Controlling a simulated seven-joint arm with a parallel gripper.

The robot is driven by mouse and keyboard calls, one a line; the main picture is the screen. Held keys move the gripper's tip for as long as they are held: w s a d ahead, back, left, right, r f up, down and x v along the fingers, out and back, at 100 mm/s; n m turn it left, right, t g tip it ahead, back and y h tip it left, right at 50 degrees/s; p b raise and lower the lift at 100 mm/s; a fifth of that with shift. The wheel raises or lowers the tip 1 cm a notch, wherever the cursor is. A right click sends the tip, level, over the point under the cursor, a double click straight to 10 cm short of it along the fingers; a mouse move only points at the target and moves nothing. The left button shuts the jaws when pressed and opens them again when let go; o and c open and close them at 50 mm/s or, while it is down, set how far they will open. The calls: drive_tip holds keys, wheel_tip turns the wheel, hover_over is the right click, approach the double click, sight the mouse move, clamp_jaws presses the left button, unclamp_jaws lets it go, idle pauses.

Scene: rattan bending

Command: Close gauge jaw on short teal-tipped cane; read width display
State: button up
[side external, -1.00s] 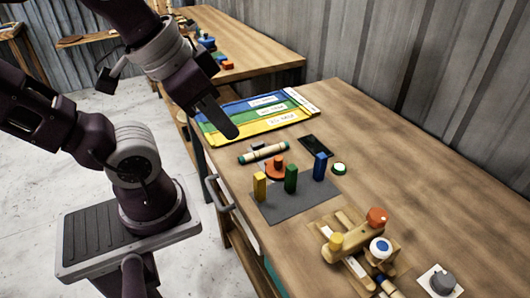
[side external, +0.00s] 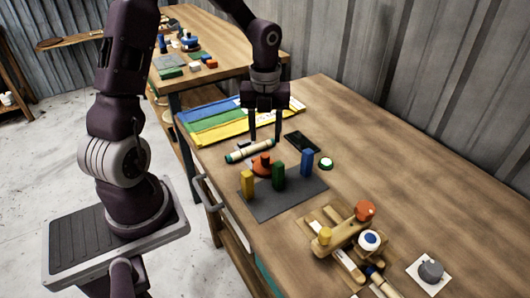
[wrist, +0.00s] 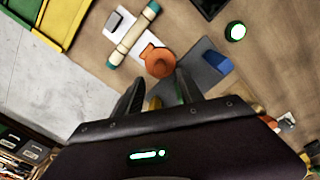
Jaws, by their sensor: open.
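The short teal-tipped cane (side external: 249,151) lies across the left part of the table, in front of the coloured panels; it also shows in the wrist view (wrist: 133,36), with pale pieces on both sides of it. An orange round piece with a knob (side external: 261,166) sits just in front of it (wrist: 158,62). My gripper (side external: 265,139) points down, open and empty, its fingertips near the cane's right end in the side view. Its height above the table is hard to judge. A dark flat panel (side external: 302,142) lies to the right; no reading is legible. I cannot tell which part is the gauge jaw.
Yellow (side external: 247,184), green (side external: 278,176) and blue (side external: 307,162) blocks stand on a grey mat (side external: 290,204). A green-white button (side external: 326,163) is beside it. A wooden fixture with an orange knob (side external: 365,211) stands front right.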

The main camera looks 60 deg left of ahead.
sight(265, 154)
wheel_tip(265, 154, down, 7)
drive_tip(key=shift+f, duration=0.1)
clamp_jaws()
drive_tip(key=shift+a, duration=2.7)
